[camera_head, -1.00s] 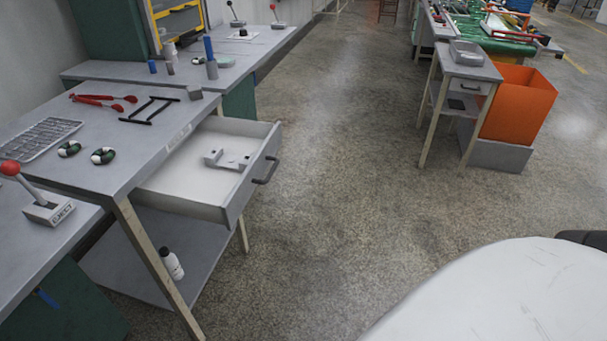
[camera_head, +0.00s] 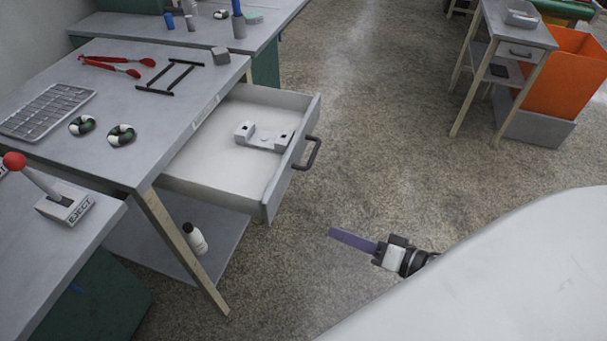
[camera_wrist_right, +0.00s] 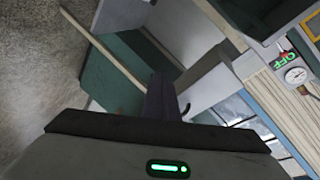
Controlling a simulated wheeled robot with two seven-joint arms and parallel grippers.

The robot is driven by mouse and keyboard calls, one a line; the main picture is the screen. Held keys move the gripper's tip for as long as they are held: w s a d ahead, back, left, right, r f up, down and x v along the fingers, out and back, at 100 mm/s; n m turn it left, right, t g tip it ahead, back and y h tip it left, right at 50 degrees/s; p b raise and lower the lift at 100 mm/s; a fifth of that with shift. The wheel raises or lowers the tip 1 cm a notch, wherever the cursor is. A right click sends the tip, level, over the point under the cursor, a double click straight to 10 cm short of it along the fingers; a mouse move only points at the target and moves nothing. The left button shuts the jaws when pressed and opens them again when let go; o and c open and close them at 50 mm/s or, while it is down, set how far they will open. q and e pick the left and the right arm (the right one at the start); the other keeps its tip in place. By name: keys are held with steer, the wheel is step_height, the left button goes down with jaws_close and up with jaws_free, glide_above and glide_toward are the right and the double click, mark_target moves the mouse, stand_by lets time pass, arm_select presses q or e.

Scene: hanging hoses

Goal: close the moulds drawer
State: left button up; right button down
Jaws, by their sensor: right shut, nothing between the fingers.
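The moulds drawer (camera_head: 225,165) is pulled well out of the grey table (camera_head: 185,75) on the left. Its front panel carries a dark bar handle (camera_head: 309,154). A light grey mould part (camera_head: 263,137) lies inside it. My right gripper (camera_head: 335,233) shows with its purple fingers shut and empty, over the floor to the lower right of the drawer front, apart from the handle. In the right wrist view the dark fingers (camera_wrist_right: 160,98) point ahead, with table legs and furniture beyond. My left gripper is not in view.
The tabletop holds red tongs (camera_head: 110,66), a black frame (camera_head: 169,77), a grid tray (camera_head: 45,110) and two green-white rings. A white bottle (camera_head: 194,238) stands on the shelf below. A red-knobbed lever (camera_head: 62,203) is at left. Open floor lies right of the drawer.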

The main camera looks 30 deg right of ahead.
steer(key=w+d+r+m+y, duration=0.1)
steer(key=d+r+m+y, duration=0.2)
steer(key=d+r+y, duration=0.5)
steer(key=h, duration=0.3)
glide_toward(289, 174)
steer(key=shift+m, duration=0.3)
steer(key=b+x, duration=0.1)
steer(key=x, duration=0.5)
steer(key=shift+w+a+r, duration=0.1)
steer(key=shift+a, duration=0.1)
